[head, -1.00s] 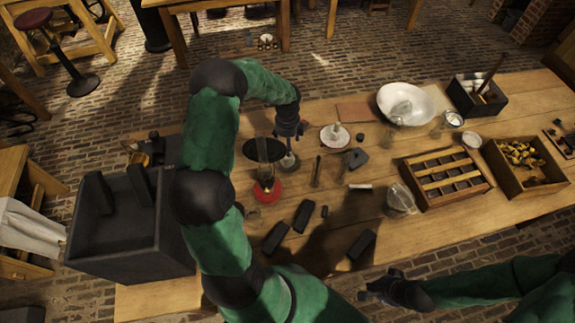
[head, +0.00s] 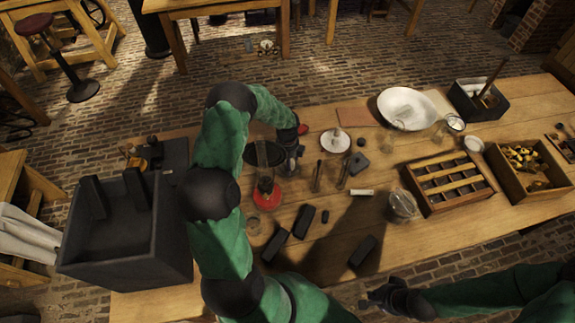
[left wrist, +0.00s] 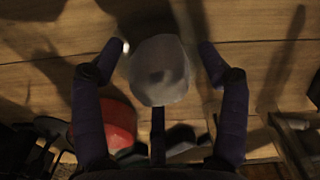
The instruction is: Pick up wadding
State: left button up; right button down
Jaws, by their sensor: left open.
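A pale grey, rounded piece (left wrist: 160,70), which looks like the wadding, shows between my left gripper's fingers in the left wrist view. My left gripper (left wrist: 163,48) is open, with a finger on each side of it and a visible gap at both sides. In the head view my left gripper (head: 291,160) points down at the table beside the red-based lamp (head: 267,193), and the pale piece is mostly hidden below it. My right gripper (head: 376,294) is at the bottom of the head view, off the table's front edge; its fingers are too dark to read.
The red lamp base also shows in the left wrist view (left wrist: 117,125), close to the left finger. Upright thin rods (head: 316,177) stand right of the gripper. Dark blocks (head: 303,221) lie in front. A white bowl (head: 407,108) and wooden crate (head: 447,182) are further right.

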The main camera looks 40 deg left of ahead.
pick_arm(q)
jog(key=shift+f, duration=0.55)
jog(key=c, duration=0.9)
jog(key=shift+s, duration=0.1)
jog(key=shift+c, duration=0.2)
jog(key=shift+r, duration=0.1)
notch_tip(320, 180, up, 10)
jog(key=shift+f+p, duration=0.1)
jog(key=shift+p, duration=0.6)
jog(key=o, duration=0.3)
jog(key=c, duration=0.4)
jog(key=shift+c, duration=0.3)
